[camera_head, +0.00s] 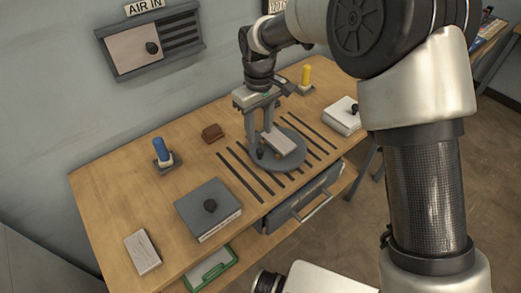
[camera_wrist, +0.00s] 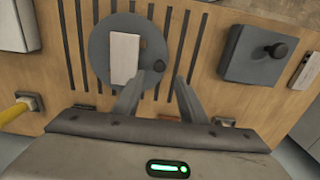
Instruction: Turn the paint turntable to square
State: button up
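The paint turntable is a round grey disc (camera_head: 292,163) on the bench, over a row of dark slots; it also shows in the wrist view (camera_wrist: 100,60). A pale rectangular block (camera_wrist: 124,57) lies on it, its long sides running roughly along the slots in the wrist view. My gripper (camera_wrist: 157,82) is open, fingers pointing down above the turntable. In the head view my gripper (camera_head: 259,140) partly covers the disc. I cannot tell whether it touches anything.
A grey box with a knob (camera_head: 207,208), a blue-topped holder (camera_head: 163,152), a brown block (camera_head: 212,133), a white box (camera_head: 343,115) and a yellow-topped holder (camera_head: 305,79) stand around it. A drawer with a handle (camera_head: 307,196) is below the front edge.

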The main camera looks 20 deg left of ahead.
aim_at(260, 149)
notch_tip(260, 149, down, 9)
jog(key=shift+b, duration=0.3)
grip_shut()
